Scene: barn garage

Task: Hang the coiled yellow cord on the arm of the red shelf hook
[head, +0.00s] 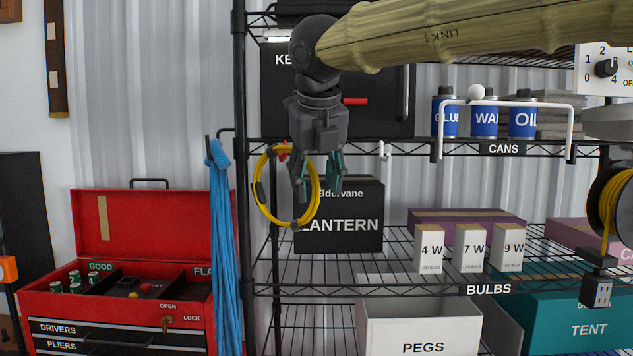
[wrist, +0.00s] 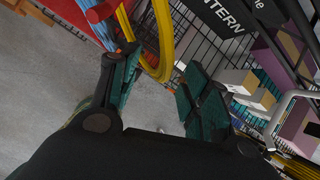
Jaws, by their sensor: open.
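The coiled yellow cord (head: 262,205) is an upright loop with dark bands, at the left post of the wire shelf. Its top meets the red shelf hook (head: 283,151), and it appears to hang there; the exact contact is too small to tell. My gripper (head: 318,196) is open and points down at the loop's right side, its left finger overlapping the loop in the head view. In the wrist view the yellow cord (wrist: 164,35) passes between and beyond my open fingertips (wrist: 160,65), unclamped. The red hook (wrist: 100,12) shows at the top left there, its round end visible.
A black lantern box (head: 350,238) stands on the shelf behind my gripper. Blue cord (head: 222,260) hangs from a hook left of the shelf post. A red toolbox (head: 110,225) stands open at lower left. A white rail (head: 505,103) juts out at the right.

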